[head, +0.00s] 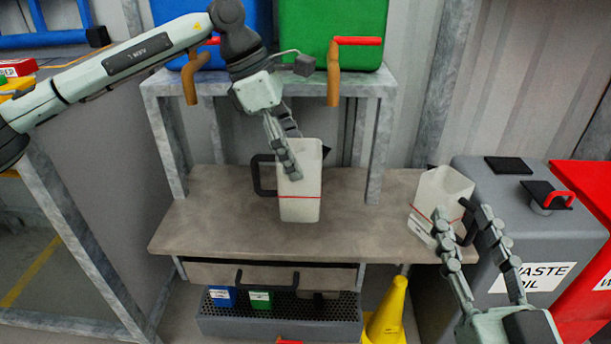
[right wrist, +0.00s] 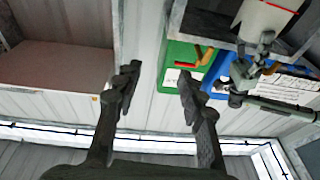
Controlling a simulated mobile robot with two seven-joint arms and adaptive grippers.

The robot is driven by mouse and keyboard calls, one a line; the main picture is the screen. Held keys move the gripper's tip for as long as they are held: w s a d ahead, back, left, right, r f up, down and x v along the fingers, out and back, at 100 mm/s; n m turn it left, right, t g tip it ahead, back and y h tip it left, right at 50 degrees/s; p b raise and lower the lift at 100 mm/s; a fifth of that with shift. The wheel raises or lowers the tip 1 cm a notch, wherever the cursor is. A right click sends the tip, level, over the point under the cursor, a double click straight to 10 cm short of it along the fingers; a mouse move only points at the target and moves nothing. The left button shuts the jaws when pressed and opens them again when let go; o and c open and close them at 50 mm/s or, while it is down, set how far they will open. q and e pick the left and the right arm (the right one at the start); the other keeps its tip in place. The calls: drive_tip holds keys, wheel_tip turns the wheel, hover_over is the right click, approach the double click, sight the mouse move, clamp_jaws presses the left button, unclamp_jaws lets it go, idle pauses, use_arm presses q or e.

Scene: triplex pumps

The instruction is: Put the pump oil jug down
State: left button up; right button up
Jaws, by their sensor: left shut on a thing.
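A white jug (head: 300,203) with a black handle and a red line is upright over the middle of the workbench (head: 195,225). My left gripper (head: 296,160) is shut on this jug at its upper part. I cannot tell whether its base touches the bench. A second white jug (head: 442,188) with a red line is at the bench's right end, partly behind my right fingers. My right gripper (head: 462,222) is open, and nothing shows between its fingers in the right wrist view (right wrist: 158,82). A jug with a red line (right wrist: 265,18) shows at that view's upper right.
A blue container (head: 235,20) and a green container (head: 333,30) with taps stand on a shelf above the bench. A grey waste oil bin (head: 510,235) and a red bin (head: 590,300) stand at right. A yellow cone (head: 388,312) is below. The bench's left part is clear.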

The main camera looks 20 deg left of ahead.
sight(298, 200)
use_arm(q)
drive_tip(key=shift+w+d+f, duration=0.7)
drive_tip(key=shift+w+f, duration=0.05)
drive_tip(key=shift+w, duration=0.15)
wheel_tip(298, 200, down, 4)
drive_tip(key=shift+r, duration=0.1)
use_arm(e)
drive_tip(key=shift+s+a+r+t+y, duration=0.1)
drive_tip(key=shift+s+r+t+y, duration=0.15)
drive_tip(key=shift+r, duration=0.3)
drive_tip(key=shift+s+a+r+t+y, duration=0.15)
drive_tip(key=shift+r+t, duration=0.1)
drive_tip(key=shift+r, duration=0.3)
use_arm(q)
drive_tip(key=shift+b, duration=0.3)
drive_tip(key=o, duration=1.3)
use_arm(e)
drive_tip(key=shift+d+r, duration=0.1)
drive_tip(key=shift+r, duration=0.1)
